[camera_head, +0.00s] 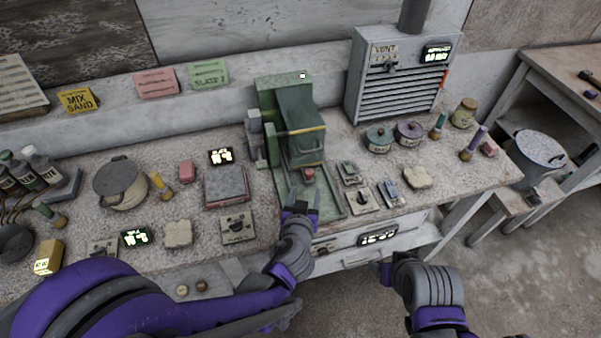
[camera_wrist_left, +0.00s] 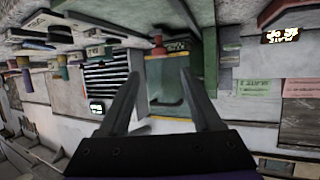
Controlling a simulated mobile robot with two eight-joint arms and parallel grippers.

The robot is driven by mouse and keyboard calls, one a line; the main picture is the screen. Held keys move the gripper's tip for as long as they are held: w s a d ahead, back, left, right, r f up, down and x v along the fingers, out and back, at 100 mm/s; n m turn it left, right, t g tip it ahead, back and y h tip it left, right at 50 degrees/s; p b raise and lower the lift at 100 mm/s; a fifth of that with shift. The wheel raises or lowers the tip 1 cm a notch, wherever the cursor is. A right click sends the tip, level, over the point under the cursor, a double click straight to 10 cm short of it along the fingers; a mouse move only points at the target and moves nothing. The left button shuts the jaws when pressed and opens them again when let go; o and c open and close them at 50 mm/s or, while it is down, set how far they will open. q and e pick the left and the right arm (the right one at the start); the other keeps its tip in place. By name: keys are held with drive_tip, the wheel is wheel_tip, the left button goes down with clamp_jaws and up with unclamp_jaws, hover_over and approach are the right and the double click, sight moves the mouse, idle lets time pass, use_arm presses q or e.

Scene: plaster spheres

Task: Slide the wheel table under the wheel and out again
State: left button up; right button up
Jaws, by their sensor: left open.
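The green grinding machine (camera_head: 298,125) stands at the back middle of the bench, with a hood and a yellow bar across its front. Its green base (camera_head: 333,203) reaches toward the front edge, and a red knob (camera_head: 308,175) sits low at its front. The wheel is hidden, and I cannot make out the wheel table clearly. My left gripper (camera_head: 304,196) is open and empty, just in front of the red knob. In the left wrist view its open fingers (camera_wrist_left: 158,68) frame part of the green machine (camera_wrist_left: 178,85). My right gripper (camera_head: 385,272) is low, off the bench front; its jaws are unclear.
A switch box (camera_head: 360,200) and small blocks lie right of the machine. A grey square plate (camera_head: 226,186) and a dial box (camera_head: 237,228) lie left of it. Lidded pots (camera_head: 378,139) and a grey vent unit (camera_head: 400,80) stand at the back right.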

sight(309, 175)
use_arm(q)
drive_tip(key=x, duration=0.9)
drive_tip(key=shift+w+f, duration=0.25)
drive_tip(key=shift+w, duration=0.05)
clamp_jaws()
idle(1.0)
